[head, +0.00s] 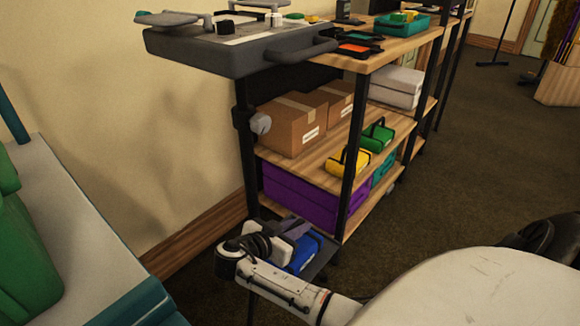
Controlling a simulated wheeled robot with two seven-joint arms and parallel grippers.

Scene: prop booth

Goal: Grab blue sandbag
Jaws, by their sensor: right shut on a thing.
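The blue sandbag (306,256) is low at the front end of the shelf unit, partly hidden by my right gripper and forearm. My right gripper (297,232) reaches in from the lower right and is shut on the blue sandbag. The fingertips and the bag's top are hard to make out. A dark grey surface shows around the bag; I cannot tell whether the bag rests on it. My left gripper is not in view.
The shelf unit (345,150) holds a yellow bag (349,161), a green bag (377,136), cardboard boxes (294,125) and a purple bin (301,195). A white table (75,225) stands at left.

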